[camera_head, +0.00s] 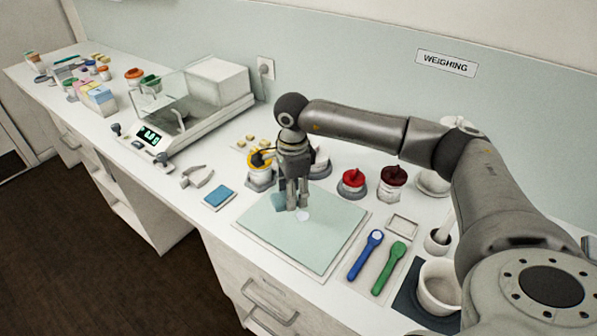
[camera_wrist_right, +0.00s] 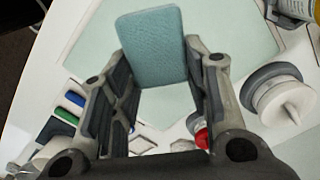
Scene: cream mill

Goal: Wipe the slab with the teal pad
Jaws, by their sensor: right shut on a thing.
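The pale green slab (camera_head: 290,248) lies flat on the white counter in the head view. A small whitish patch (camera_head: 303,216) shows on it, close beside my right gripper's tips. My right gripper (camera_head: 296,206) points down over the back part of the slab. It is shut on the teal pad (camera_head: 279,201), which shows partly behind the fingers. In the right wrist view the pad (camera_wrist_right: 152,46) stands between the two fingers, with the slab (camera_wrist_right: 235,30) beyond it. I cannot tell whether the pad touches the slab. My left gripper is not in view.
A blue pad (camera_head: 219,196) lies left of the slab, beside pliers (camera_head: 197,177). A blue spoon (camera_head: 365,254) and a green spoon (camera_head: 389,267) lie to the right. Red-lidded (camera_head: 352,181) and yellow-lidded (camera_head: 260,164) jars stand behind. A balance (camera_head: 178,120) stands at the back left.

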